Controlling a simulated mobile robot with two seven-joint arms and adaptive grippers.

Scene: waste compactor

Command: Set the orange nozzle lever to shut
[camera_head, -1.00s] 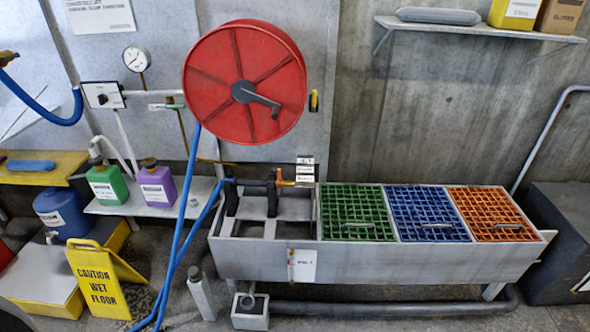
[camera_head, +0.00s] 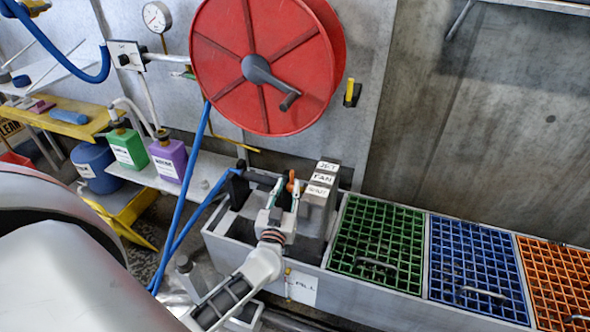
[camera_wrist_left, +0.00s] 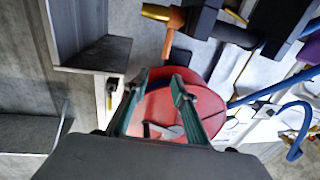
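The orange nozzle lever (camera_head: 292,184) sits at the end of the black nozzle (camera_head: 258,177), left of a grey block with stacked labels (camera_head: 323,178) JET, FAN and, lowest, one that seems to read SHUT. I cannot tell which label the lever is at. In the left wrist view the lever (camera_wrist_left: 174,36) with its brass-coloured tip (camera_wrist_left: 156,12) lies beyond my fingertips. My left gripper (camera_head: 286,191) is open, its fingers close to the lever in the head view. In the wrist view the fingers (camera_wrist_left: 161,78) stand apart with nothing between them. My right gripper is out of view.
The red hose reel (camera_head: 257,70) hangs above the sink (camera_head: 305,282). A blue hose (camera_head: 196,150) runs down left of the nozzle. Green (camera_head: 375,240), blue (camera_head: 480,270) and orange grates cover the sink's right part. Bottles (camera_head: 168,160) stand on a shelf at left.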

